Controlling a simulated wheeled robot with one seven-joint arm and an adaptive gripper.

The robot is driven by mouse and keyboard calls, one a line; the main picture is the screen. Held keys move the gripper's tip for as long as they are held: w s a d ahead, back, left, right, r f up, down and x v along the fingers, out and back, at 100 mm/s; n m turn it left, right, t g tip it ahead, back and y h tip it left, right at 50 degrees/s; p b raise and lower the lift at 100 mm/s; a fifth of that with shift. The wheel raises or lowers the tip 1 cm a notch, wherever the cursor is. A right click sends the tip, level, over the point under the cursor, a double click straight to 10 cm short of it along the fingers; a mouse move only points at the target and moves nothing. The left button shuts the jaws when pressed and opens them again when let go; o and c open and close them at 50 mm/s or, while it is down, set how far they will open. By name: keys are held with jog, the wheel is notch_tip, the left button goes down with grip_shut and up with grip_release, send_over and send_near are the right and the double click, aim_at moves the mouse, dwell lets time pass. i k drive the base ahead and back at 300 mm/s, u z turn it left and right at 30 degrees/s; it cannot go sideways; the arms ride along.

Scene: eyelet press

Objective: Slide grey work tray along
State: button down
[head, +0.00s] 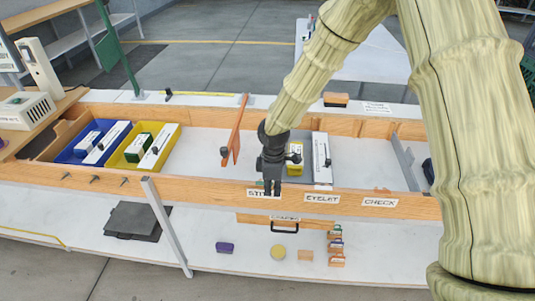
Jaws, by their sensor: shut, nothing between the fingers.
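A grey work tray (308,150) sits in the wooden channel, partly hidden behind my gripper. It holds a yellow-and-white box (295,158) and a long white piece (322,160) with a dark knob. My gripper (272,190) points down with its fingers shut and empty, at the tray's left side near the front rail (222,187). I cannot tell whether it touches the tray. The rail carries the labels STITCH, EYELET (322,198) and CHECK (380,202); my fingers partly cover the STITCH label.
A blue tray (62,156) and a yellow tray (118,163) stand at the channel's left, each loaded. An orange upright divider (236,130) stands left of my gripper. A grey bar (404,162) crosses the channel at right. White floor shows between the yellow tray and the divider.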

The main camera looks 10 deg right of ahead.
aim_at(316, 144)
jog(key=i, duration=0.9)
